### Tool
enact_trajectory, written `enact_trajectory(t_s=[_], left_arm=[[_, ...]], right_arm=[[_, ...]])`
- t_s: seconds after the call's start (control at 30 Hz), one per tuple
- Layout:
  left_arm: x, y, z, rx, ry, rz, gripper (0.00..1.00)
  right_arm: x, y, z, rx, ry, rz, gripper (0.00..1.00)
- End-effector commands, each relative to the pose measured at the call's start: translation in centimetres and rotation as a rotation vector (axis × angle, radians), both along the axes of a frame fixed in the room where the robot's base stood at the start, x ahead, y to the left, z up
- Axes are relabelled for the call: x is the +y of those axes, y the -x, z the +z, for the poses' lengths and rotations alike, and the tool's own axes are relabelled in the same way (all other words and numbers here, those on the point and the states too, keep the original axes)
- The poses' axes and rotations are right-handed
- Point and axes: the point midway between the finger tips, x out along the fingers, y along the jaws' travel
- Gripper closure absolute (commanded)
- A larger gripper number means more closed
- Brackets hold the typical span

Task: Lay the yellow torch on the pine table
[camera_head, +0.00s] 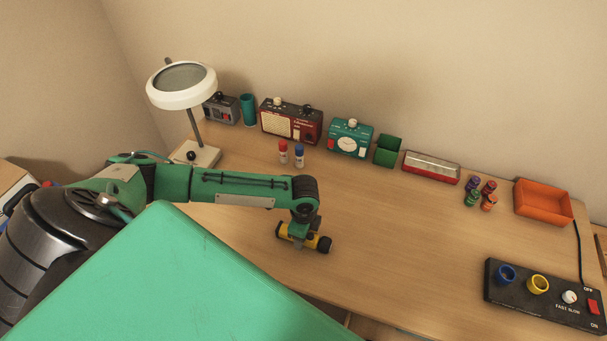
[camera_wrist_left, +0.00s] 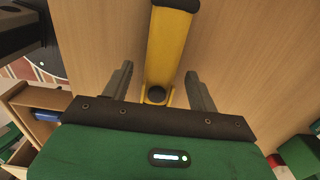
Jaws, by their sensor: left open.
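The yellow torch (camera_head: 312,241) with black ends is at the front middle of a light wood desk top (camera_head: 390,245); it appears to lie on it. In the left wrist view the torch (camera_wrist_left: 172,45) runs lengthwise between my left fingers. My left gripper (camera_head: 299,231) points down over the torch and hides part of it. In the wrist view the left gripper (camera_wrist_left: 159,68) is open, with a gap between each finger and the torch. My right gripper is not in view. I cannot tell if this wood top is the pine table.
A lamp (camera_head: 182,85), radios (camera_head: 291,121), a teal clock (camera_head: 350,139), a red-edged tray (camera_head: 431,167) and an orange tray (camera_head: 543,203) line the back. Small bottles stand before the radio. A black control box (camera_head: 545,295) is at the right. The desk's middle is clear.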

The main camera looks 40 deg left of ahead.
Motion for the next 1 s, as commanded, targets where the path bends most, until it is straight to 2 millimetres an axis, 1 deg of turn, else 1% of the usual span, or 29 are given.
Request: enact_trajectory(t_s=[0.3,0.4,0.5,0.6,0.7,1.0], left_arm=[[0.1,-0.1,6.6,-0.004,-0.001,-0.001,0.4],[0.0,-0.1,8.4,-0.004,0.0,-0.001,0.4],[0.0,-0.1,9.7,-0.002,0.0,0.0,0.4],[0.0,0.0,10.6,-0.001,-0.001,0.0,0.4],[0.0,0.0,10.9,-0.001,-0.001,0.0,0.4],[0.0,0.0,11.0,0.0,-0.001,0.0,0.4]], right_arm=[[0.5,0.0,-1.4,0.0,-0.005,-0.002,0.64],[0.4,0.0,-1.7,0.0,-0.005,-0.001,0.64],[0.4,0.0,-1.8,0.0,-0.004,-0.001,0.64],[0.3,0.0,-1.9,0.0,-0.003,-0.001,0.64],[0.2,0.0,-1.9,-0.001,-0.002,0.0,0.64],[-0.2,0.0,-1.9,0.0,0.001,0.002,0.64]])
